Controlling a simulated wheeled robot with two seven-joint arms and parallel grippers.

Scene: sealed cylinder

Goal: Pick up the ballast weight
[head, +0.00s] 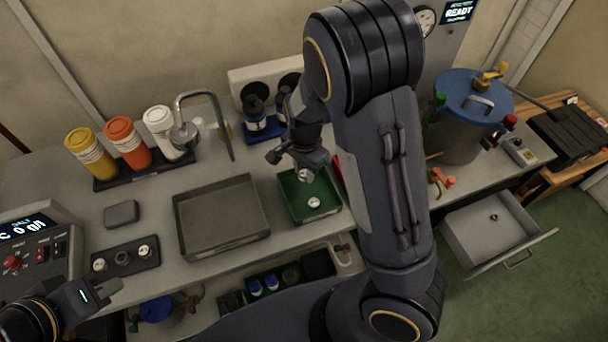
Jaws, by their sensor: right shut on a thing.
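My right gripper (303,168) points down over a small green tray (291,213) on the bench. It is shut on a small pale metal piece (304,175), which looks like a ballast weight and is mostly hidden by the fingers. I cannot tell whether this piece is clear of the tray floor. A second small shiny weight (314,202) lies in the tray, just below the gripper in the picture. My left gripper (108,289) is at the lower left, in front of the bench; its finger gap is not clear.
An empty grey tray (221,247) stands left of the green one. A black holder (126,262) with small metal pieces is further left. Bottles (125,141) and a tap (208,95) stand behind. A blue-lidded pot (470,100) and an open drawer (475,225) are at the right.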

